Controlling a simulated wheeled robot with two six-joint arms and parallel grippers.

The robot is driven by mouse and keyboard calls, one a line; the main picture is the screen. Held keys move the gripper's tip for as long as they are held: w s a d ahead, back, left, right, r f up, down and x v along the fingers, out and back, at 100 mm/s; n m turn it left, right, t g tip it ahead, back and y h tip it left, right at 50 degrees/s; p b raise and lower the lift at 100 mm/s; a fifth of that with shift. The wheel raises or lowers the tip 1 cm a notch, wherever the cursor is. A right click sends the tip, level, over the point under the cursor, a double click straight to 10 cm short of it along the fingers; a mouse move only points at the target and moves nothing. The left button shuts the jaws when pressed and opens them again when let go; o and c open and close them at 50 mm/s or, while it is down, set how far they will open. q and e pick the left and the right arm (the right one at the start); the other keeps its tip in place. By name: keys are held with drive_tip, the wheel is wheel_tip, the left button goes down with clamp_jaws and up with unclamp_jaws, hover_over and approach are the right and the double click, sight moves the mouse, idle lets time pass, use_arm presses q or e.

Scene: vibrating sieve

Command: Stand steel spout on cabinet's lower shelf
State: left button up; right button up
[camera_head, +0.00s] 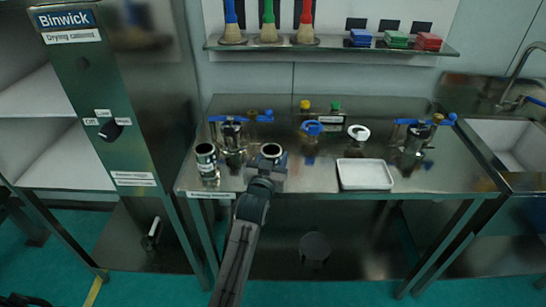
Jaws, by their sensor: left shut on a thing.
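My left gripper (268,168) is over the front edge of the steel bench, its arm reaching up from the bottom of the view. It is shut on a short steel tube with a round open top, which looks like the steel spout (271,151). The jaws hide its lower part, so I cannot tell whether it touches the bench. The drying cabinet (97,75) stands at the left. Its open white interior shows an upper shelf (42,92) and a lower shelf (72,165). My right gripper is not in view.
A labelled steel cylinder (206,162) stands left of the gripper on the bench (320,170). A white tray (365,174) lies to the right. Blue-handled steel fittings stand behind. A wall shelf (335,46) holds brushes and coloured blocks. A sink (512,145) is far right.

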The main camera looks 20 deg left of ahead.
use_arm(q)
drive_tip(key=shift+f, duration=0.15)
drive_tip(key=o, duration=1.2)
drive_tip(key=shift+c, duration=0.2)
